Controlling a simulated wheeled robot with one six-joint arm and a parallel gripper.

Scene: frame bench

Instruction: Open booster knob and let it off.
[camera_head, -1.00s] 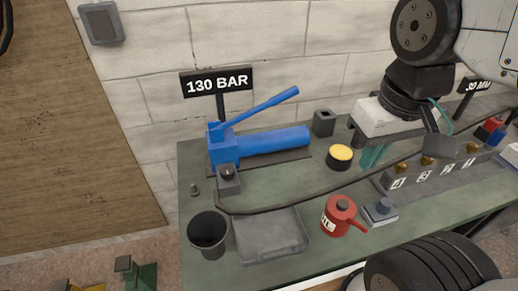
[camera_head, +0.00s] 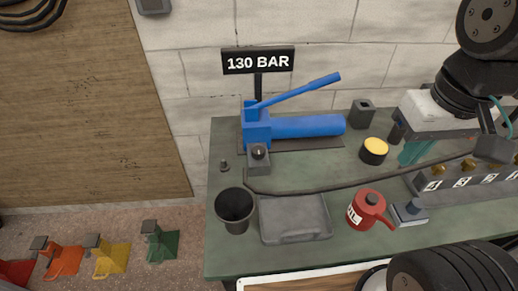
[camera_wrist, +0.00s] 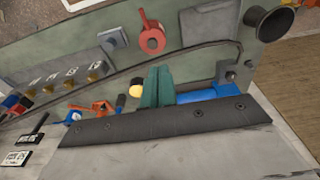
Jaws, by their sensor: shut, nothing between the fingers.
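A blue hand pump (camera_head: 305,127) with a raised lever stands at the back left of the green bench under a "130 BAR" sign (camera_head: 258,61). A small dark knob (camera_head: 258,152) sits on a grey block at its front end. I cannot tell which knob is the booster's. Several brass knobs (camera_head: 467,166) stand on a numbered grey block at the right; they also show in the wrist view (camera_wrist: 94,76). My gripper (camera_head: 414,153), with teal fingers, is shut and empty, right of the pump and apart from it. The fingers also show in the wrist view (camera_wrist: 157,90).
A dark cup (camera_head: 235,208), a grey tray (camera_head: 294,218), a red pot (camera_head: 368,210) and a yellow-topped tin (camera_head: 374,150) stand on the bench (camera_head: 225,262). A dark hose (camera_head: 330,188) crosses it. Coloured wedges (camera_head: 160,243) lie on the floor at left.

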